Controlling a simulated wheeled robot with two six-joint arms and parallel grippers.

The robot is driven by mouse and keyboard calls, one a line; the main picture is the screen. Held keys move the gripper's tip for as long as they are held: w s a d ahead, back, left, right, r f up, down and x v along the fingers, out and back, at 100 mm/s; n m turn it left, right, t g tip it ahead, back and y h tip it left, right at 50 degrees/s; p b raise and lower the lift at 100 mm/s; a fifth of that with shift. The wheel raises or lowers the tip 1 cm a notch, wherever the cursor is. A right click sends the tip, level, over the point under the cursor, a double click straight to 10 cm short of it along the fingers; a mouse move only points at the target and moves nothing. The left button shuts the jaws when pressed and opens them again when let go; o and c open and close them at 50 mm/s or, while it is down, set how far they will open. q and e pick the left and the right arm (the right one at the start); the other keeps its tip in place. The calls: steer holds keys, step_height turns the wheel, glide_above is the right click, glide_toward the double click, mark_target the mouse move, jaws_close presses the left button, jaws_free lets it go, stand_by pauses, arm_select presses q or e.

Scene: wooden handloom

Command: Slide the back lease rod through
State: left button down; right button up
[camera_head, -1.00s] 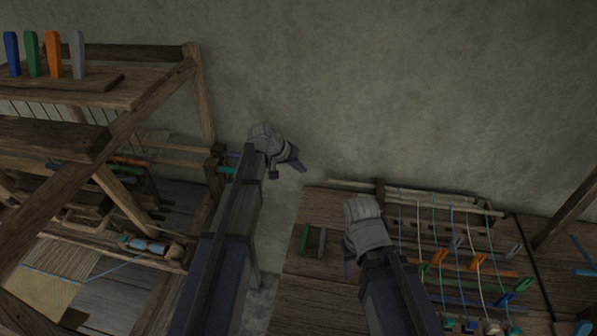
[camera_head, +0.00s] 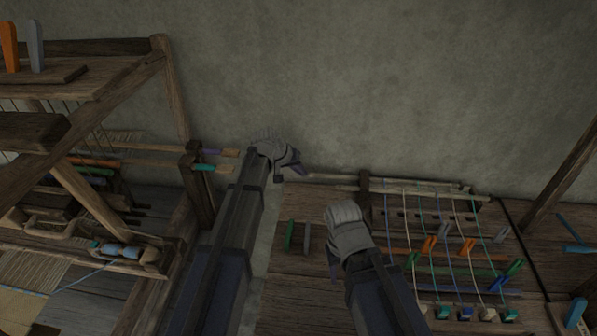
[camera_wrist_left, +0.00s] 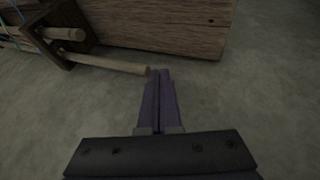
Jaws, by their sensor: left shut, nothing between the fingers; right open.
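Two pale wooden rods lie at the back of the frame on the right-hand table. The back lease rod (camera_head: 335,177) sticks out left past the dark post (camera_head: 364,190); it also shows in the left wrist view (camera_wrist_left: 112,65). A shorter rod (camera_wrist_left: 63,33) ends beside it there. My left gripper (camera_head: 304,172) is shut and empty, its purple fingertips (camera_wrist_left: 160,72) right at the back rod's free end. I cannot tell whether they touch. My right gripper (camera_head: 332,268) is open over the table's left part; its fingers are mostly hidden by its wrist.
Coloured threads (camera_head: 437,215) run across the frame among several coloured clips. A green block (camera_head: 290,235) and a grey block (camera_head: 307,238) lie left of my right gripper. The loom (camera_head: 165,90) stands at the left, with teal-marked stick ends (camera_head: 205,167) jutting toward my left arm. The wall is behind.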

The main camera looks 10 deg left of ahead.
mark_target(332, 176)
arm_select(q)
steer(key=d, duration=0.9)
steer(key=shift+d, duration=0.3)
arm_select(e)
steer(key=shift+a, duration=0.1)
